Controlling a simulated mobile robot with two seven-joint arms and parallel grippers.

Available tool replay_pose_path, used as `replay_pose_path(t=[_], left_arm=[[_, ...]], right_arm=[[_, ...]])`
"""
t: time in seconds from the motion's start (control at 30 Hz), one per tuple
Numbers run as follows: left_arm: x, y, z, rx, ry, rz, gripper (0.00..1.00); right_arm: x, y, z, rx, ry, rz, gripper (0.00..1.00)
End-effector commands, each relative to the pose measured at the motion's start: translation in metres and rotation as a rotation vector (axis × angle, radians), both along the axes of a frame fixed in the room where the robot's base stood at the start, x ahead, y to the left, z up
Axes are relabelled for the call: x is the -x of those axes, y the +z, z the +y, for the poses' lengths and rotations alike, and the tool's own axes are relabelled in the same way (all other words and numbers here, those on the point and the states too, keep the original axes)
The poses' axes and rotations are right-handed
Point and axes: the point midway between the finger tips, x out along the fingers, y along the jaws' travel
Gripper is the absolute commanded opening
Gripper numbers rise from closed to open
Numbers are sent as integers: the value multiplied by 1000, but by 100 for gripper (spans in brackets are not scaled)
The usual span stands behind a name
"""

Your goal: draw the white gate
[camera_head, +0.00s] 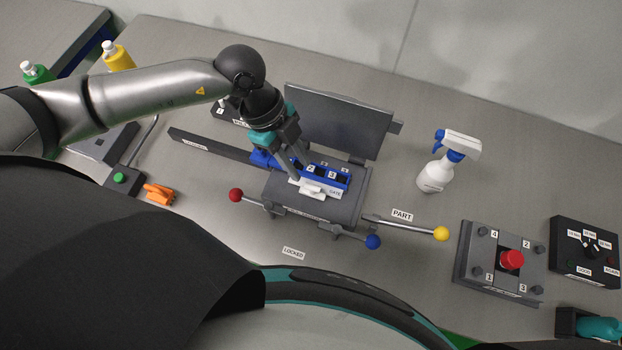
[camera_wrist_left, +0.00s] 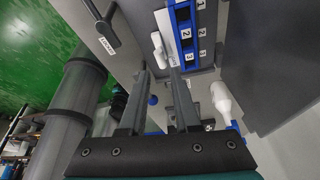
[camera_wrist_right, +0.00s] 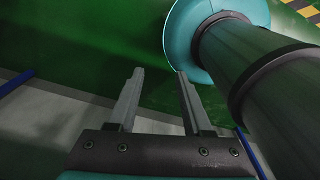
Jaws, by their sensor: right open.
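The white gate (camera_head: 313,189) is a small white piece with a raised handle, at the front of the blue numbered block (camera_head: 335,178) on the grey machine. A label reading GATE is beside it. In the left wrist view the white gate (camera_wrist_left: 159,48) lies just beyond the fingertips. My left gripper (camera_head: 296,172) is over the block, close to the gate. Its fingers (camera_wrist_left: 159,70) are apart with nothing seen between them; contact with the gate cannot be told. My right gripper (camera_wrist_right: 160,72) is open and empty, away from the machine, above green floor.
Levers with red (camera_head: 236,195), blue (camera_head: 373,242) and yellow (camera_head: 441,233) knobs stick out around the machine. A raised dark plate (camera_head: 340,120) stands behind. An orange item (camera_head: 159,194) lies left.

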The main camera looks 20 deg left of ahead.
Motion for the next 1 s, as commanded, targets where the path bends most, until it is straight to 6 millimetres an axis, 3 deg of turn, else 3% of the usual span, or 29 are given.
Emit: replay_pose_path(t=[0.2,0.4,0.8,1.0], left_arm=[[4,-42,-18,2,-1,2,31],[6,-65,-27,2,-1,0,31],[7,-71,-29,1,-1,-1,31],[7,-71,-29,1,-1,-1,9]], right_arm=[[-17,-1,2,-3,1,-28,50],[-19,-2,2,-4,1,-32,50],[-15,-2,2,-4,1,-27,50],[-13,-2,2,-4,1,-23,50]])
